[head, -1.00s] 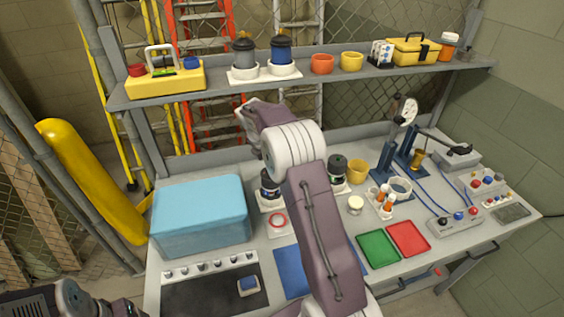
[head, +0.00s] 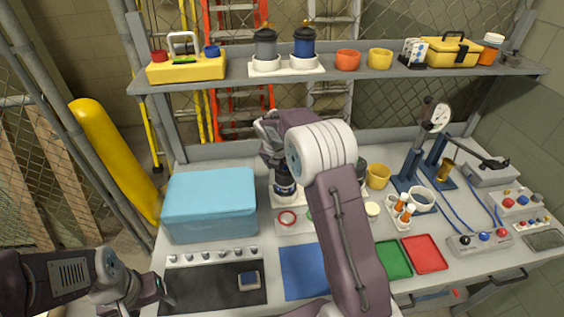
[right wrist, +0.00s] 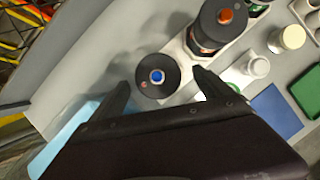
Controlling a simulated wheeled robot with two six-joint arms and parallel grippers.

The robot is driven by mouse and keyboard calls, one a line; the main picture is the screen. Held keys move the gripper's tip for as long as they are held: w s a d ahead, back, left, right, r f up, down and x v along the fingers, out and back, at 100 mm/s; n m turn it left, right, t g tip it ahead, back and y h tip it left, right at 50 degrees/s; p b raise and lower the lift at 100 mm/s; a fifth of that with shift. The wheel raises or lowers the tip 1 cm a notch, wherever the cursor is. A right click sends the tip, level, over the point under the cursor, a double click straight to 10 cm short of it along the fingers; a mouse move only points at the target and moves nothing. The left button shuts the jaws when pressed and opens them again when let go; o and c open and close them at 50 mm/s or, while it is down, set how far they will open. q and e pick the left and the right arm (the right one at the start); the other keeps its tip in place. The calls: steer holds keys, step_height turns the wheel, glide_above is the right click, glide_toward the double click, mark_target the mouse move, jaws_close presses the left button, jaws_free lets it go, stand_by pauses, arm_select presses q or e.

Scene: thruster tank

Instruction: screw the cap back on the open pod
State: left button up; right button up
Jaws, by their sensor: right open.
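A dark pod with a blue-marked body (head: 285,183) stands upright in a white holder on the bench. In the right wrist view its black round top with a blue centre (right wrist: 158,76) lies between my fingertips. My right gripper (right wrist: 160,88) is open and empty above it; I cannot tell whether the fingers touch it. A second pod, with an orange-centred black top (right wrist: 225,18), stands beside it, mostly hidden by my arm in the head view. I cannot tell which pod is open or which part is a loose cap. My left gripper (head: 140,295) is low at the left.
A light-blue box (head: 210,205) stands left of the pods. A shelf (head: 340,69) with several containers runs above the back.

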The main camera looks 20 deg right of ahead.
mark_target(284, 170)
steer(key=shift+x, duration=1.55)
steer(key=shift+w+a, duration=0.1)
